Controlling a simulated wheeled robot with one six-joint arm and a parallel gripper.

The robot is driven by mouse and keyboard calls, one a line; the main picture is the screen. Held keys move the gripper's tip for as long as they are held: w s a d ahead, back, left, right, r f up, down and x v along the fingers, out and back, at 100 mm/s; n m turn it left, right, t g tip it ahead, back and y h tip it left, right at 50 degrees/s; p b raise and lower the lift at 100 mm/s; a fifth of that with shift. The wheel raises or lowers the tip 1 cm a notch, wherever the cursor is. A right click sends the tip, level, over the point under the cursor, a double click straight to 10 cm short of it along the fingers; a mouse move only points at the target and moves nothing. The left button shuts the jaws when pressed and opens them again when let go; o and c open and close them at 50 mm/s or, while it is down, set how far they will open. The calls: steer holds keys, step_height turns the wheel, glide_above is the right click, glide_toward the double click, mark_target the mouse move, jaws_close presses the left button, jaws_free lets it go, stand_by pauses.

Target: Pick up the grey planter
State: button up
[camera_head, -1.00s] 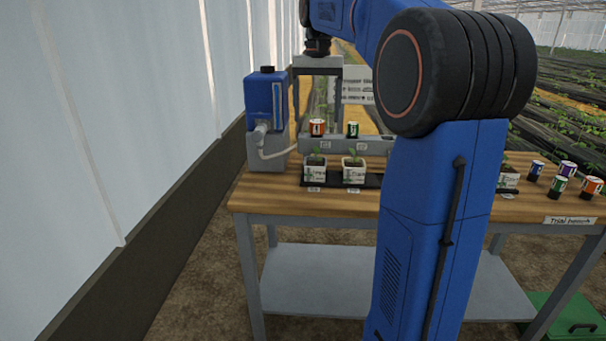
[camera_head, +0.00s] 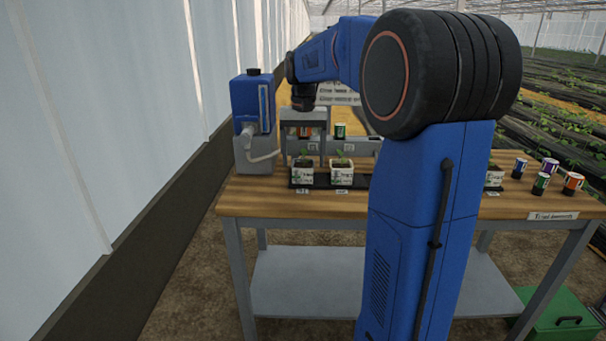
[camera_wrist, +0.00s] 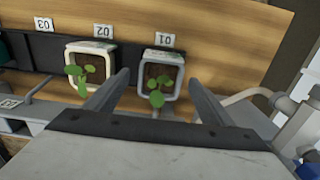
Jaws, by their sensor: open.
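Two small pots with seedlings stand in a dark tray strip. The one at label 01, at left in the head view (camera_head: 302,175), looks light grey and is probably the grey planter; in the wrist view (camera_wrist: 176,88) it lies between my fingers. The pot at label 02 (camera_head: 341,174) looks whiter and stands just right of it in the head view, left in the wrist view (camera_wrist: 77,47). My gripper (camera_wrist: 157,77) is open and empty. In the head view my gripper (camera_head: 304,160) points down with its fingers at the label 01 pot; contact cannot be told.
A blue tank (camera_head: 253,105) with a hose stands at the left of the wooden bench (camera_head: 270,201). Orange and green cans stand on a grey ledge behind the pots. Several cans stand at the right. My arm hides the bench middle. A green box (camera_head: 560,318) is below right.

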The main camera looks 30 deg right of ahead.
mark_target(303, 166)
steer(key=shift+f, duration=1.65)
steer(key=c, duration=1.2)
